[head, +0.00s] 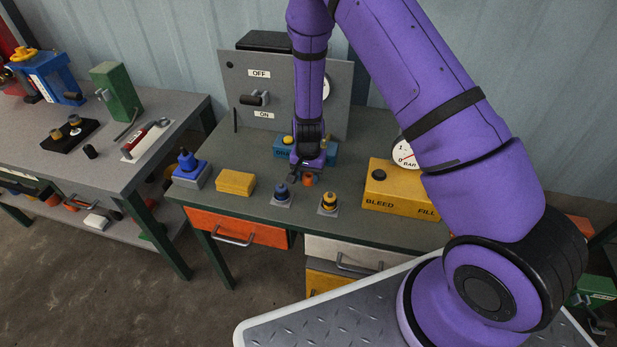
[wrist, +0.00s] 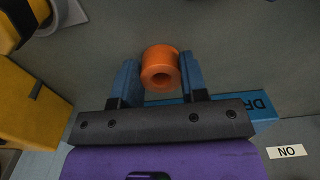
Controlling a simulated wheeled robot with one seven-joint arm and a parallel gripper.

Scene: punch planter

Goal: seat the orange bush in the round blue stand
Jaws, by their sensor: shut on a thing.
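The orange bush (head: 308,181) is a short ring with a hole through it. In the wrist view the bush (wrist: 160,68) sits between the two blue fingers of my gripper (wrist: 160,82), which are shut on its sides. In the head view my gripper (head: 307,169) points down over the green bench; I cannot tell whether the bush touches the bench top. The round blue stand (head: 282,192) is on a small grey square plate, a little left and nearer the front edge than the bush. It is not visible in the wrist view.
A similar black-and-yellow stand (head: 328,202) is just right of the blue one. A yellow block (head: 236,183) lies to the left, and a yellow BLEED/FILL box (head: 385,195) is to the right. A blue box (head: 283,147) and an ON/OFF panel (head: 240,85) are behind.

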